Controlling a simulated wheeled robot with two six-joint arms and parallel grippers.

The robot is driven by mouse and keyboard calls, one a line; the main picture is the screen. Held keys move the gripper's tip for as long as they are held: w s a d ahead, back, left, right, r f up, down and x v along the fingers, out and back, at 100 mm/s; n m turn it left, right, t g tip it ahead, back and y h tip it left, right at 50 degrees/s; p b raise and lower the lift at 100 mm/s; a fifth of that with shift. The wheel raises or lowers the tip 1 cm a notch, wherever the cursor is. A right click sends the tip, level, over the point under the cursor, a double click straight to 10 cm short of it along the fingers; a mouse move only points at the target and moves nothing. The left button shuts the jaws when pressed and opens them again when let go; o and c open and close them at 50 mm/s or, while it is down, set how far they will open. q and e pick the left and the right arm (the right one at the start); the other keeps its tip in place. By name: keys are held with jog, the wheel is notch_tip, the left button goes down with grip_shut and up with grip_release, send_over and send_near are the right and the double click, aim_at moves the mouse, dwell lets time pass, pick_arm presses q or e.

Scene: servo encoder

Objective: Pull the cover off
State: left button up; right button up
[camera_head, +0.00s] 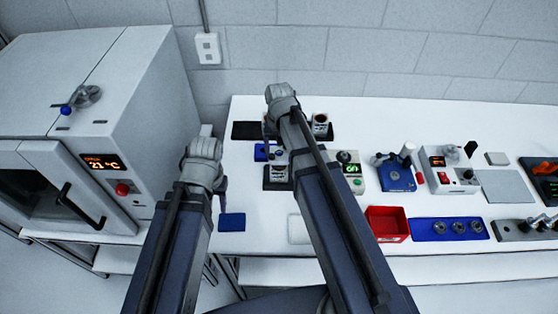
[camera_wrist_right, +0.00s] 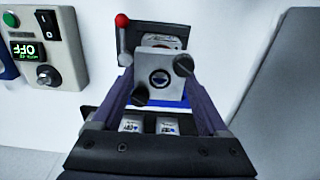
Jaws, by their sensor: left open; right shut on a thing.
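The cover appears to be a grey block (camera_wrist_right: 157,68) with a dark round mark on its front, in the right wrist view. My right gripper (camera_wrist_right: 158,84) is shut on it, one finger at each side. Behind it is a dark plate with a blue part below; I cannot tell if the block still touches them. In the head view a blue fixture (camera_head: 262,152) shows left of my right arm, which hides the right fingers and part of the fixture. My left gripper (camera_head: 222,192) is open and empty, left of the fixture.
A control box with a green display (camera_head: 348,168) stands right of my right arm. Further right are a blue device (camera_head: 396,177), a red bin (camera_head: 387,224) and a blue tray (camera_head: 425,229). An oven (camera_head: 120,120) stands at the left. A blue pad (camera_head: 232,222) lies near the front edge.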

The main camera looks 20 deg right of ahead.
jog(key=shift+r+p, duration=2.4)
jog(key=shift+r, duration=0.3)
jog(key=shift+f, duration=0.15)
